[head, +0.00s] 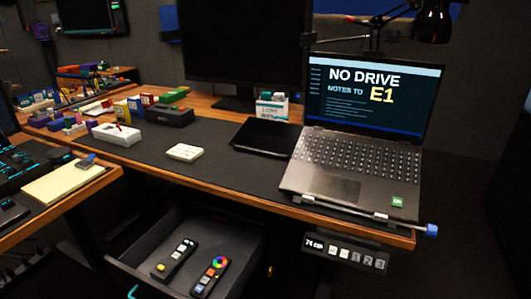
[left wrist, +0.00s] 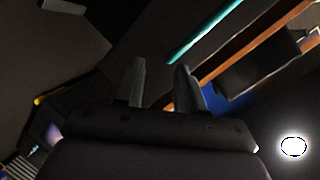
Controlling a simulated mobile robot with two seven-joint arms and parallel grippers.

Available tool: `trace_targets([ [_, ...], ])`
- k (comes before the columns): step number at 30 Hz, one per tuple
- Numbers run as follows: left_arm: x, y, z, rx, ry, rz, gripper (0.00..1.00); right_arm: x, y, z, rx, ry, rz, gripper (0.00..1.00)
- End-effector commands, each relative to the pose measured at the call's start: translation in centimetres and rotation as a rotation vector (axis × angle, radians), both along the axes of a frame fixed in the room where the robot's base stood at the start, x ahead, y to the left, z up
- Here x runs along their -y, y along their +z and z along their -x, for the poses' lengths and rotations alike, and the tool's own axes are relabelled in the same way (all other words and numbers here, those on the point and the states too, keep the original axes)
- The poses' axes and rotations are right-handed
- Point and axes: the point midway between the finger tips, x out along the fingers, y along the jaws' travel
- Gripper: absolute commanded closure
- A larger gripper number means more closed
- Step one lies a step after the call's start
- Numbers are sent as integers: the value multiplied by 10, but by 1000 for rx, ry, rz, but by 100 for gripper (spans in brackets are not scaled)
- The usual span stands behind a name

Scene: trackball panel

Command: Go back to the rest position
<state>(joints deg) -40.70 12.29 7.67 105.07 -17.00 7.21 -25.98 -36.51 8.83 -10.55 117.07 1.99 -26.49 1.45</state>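My left gripper (left wrist: 161,82) shows in the left wrist view. Its two grey fingers stand apart with nothing between them, and they touch nothing that I can make out. Neither gripper can be made out in the head view. My right gripper is not in view.
In the head view, a desk with a dark mat (head: 225,168) carries an open laptop (head: 345,187), a black tablet (head: 265,136), a white keypad (head: 184,152) and a monitor (head: 240,45). Below it, an open drawer (head: 225,226) holds two remotes (head: 175,259). A side desk with a notepad (head: 62,183) stands left.

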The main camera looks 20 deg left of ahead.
Motion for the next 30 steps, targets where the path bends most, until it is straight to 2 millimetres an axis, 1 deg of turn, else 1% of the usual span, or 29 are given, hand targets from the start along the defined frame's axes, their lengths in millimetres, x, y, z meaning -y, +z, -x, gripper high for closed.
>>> trace_targets([
  [1,20,-1,-5,-33,39,130,62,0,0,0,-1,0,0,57],
  [5,68,-6,-11,-151,134,445,62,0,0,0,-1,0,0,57],
  [6,84,-6,-10,-193,159,538,62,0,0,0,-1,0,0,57],
  [8,111,-6,-9,-263,194,677,62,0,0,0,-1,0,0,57],
  [9,129,-5,-7,-315,214,766,62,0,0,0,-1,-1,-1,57],
  [11,158,-2,-2,-400,244,898,62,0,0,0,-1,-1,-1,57],
  [12,157,13,0,-411,255,906,62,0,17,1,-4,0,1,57],
  [19,150,63,2,-396,258,881,62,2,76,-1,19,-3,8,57],
  [24,146,100,5,-389,262,869,62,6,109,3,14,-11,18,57],
  [27,144,118,6,-386,263,863,62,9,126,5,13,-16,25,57],
  [30,142,131,7,-382,264,858,62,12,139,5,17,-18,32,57],
])
